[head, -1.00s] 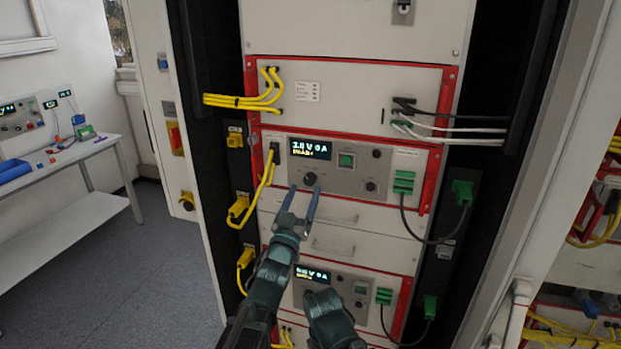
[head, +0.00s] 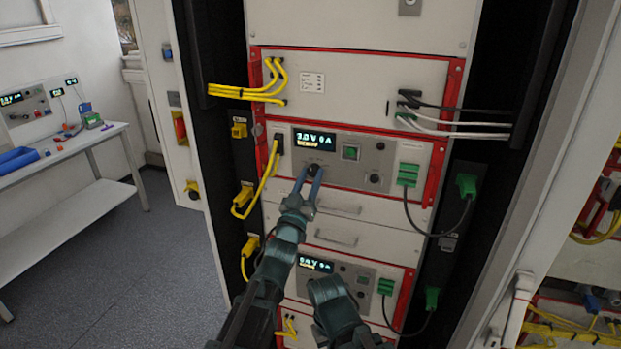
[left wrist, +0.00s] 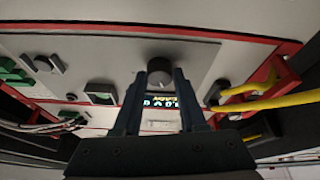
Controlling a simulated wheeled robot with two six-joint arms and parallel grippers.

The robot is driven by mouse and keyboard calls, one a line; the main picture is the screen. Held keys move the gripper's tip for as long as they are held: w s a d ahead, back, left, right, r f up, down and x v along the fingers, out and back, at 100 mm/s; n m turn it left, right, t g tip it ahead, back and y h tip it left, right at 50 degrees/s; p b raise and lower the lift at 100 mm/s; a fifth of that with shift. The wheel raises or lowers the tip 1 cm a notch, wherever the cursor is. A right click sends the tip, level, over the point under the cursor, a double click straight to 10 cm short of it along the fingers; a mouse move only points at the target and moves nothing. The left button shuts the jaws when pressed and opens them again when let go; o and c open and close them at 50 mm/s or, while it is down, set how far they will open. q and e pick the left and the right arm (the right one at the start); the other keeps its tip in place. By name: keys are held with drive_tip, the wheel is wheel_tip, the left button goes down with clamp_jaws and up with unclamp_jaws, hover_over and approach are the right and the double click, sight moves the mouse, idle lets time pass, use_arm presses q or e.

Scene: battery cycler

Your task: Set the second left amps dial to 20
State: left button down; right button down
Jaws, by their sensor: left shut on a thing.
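The upper power unit (head: 340,181) in the rack has a grey panel with a lit display (head: 314,140), a green button (head: 350,152) and a black round dial (head: 313,171) below the display. My left gripper (head: 310,178) reaches up from below, its two blue-grey fingers shut on this dial. The left wrist view shows the dial (left wrist: 159,66) between the fingertips (left wrist: 160,80). The display appears to read volts and 0 A; its smaller line is too blurred to read. The dial's pointer cannot be made out. My right gripper does not show.
A similar lower unit (head: 340,270) sits beneath, partly behind my arms. Yellow cables (head: 268,180) hang left of the dial; a green plug (head: 407,175) and cable are at right. Drawer handles (head: 336,239) lie below. A white bench (head: 100,190) stands far left.

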use_arm(q)
drive_tip(key=shift+m, duration=0.4)
drive_tip(key=m+h, duration=0.1)
drive_tip(key=m, duration=0.1)
drive_tip(key=m+g+h, duration=0.1)
drive_tip(key=m, duration=0.2)
drive_tip(key=shift+a+r+h+p, duration=0.15)
drive_tip(key=shift+h+p, duration=0.2)
drive_tip(key=shift+h, duration=0.05)
drive_tip(key=shift+m+g+h+p, duration=0.35)
drive_tip(key=shift+m+g+h, duration=0.2)
drive_tip(key=shift+m, duration=0.75)
drive_tip(key=shift+m+g+h+p, duration=0.3)
drive_tip(key=shift+m+g+h, duration=0.2)
drive_tip(key=shift+m, duration=0.8)
drive_tip(key=shift+c, duration=2.3)
unclamp_jaws()
